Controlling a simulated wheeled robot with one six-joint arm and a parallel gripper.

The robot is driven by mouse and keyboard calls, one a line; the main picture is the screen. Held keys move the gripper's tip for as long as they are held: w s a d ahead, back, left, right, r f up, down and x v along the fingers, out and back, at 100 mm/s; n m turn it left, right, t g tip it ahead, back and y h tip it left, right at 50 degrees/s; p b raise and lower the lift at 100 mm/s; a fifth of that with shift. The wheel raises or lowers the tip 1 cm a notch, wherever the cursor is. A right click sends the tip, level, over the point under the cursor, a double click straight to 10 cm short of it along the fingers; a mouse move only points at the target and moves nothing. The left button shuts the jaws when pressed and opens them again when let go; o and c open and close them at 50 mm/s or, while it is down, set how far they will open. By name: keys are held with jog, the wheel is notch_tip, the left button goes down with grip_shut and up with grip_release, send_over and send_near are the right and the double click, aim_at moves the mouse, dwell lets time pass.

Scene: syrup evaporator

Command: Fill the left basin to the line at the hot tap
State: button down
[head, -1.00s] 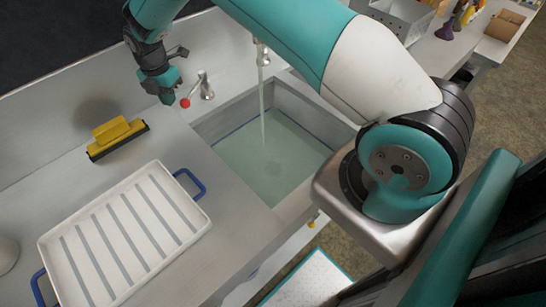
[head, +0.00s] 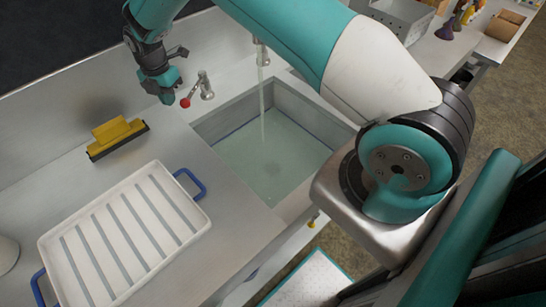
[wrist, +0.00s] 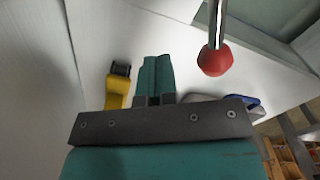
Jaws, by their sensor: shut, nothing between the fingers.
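One steel basin (head: 308,95) shows in the head view, partly hidden by my arm, with pale greenish water (head: 265,165) in it. A thin blue line (head: 238,130) runs along its inner wall, with the water surface close below it. A stream (head: 262,112) falls from the spout (head: 262,55) into the water. The tap's lever (head: 195,91) with a red knob (head: 185,102) stands at the basin's back left. The knob also shows in the wrist view (wrist: 215,60). My gripper (head: 167,92) is shut and empty, just left of the knob and apart from it.
A yellow squeegee (head: 117,133) lies on the counter to the left. A white ribbed tray (head: 125,240) with blue handles sits in front of it. A grey metal container (head: 400,17) and boxes stand at the back right. Counter between tray and basin is clear.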

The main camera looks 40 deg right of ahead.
aim_at(187, 104)
dwell(0.5)
jog(key=shift+s+d+p, duration=0.2)
jog(key=shift+s+d, duration=0.1)
jog(key=shift+s, duration=0.45)
jog(key=shift+s+d+p, duration=0.2)
jog(key=shift+s+d, duration=0.05)
jog(key=shift+s, duration=0.5)
jog(key=shift+s+d+p, duration=0.15)
jog(key=shift+s+d, duration=0.3)
jog(key=shift+s, duration=0.2)
jog(key=shift+s+d+p, duration=0.15)
jog(key=shift+s+d, duration=0.25)
jog(key=shift+s, duration=0.25)
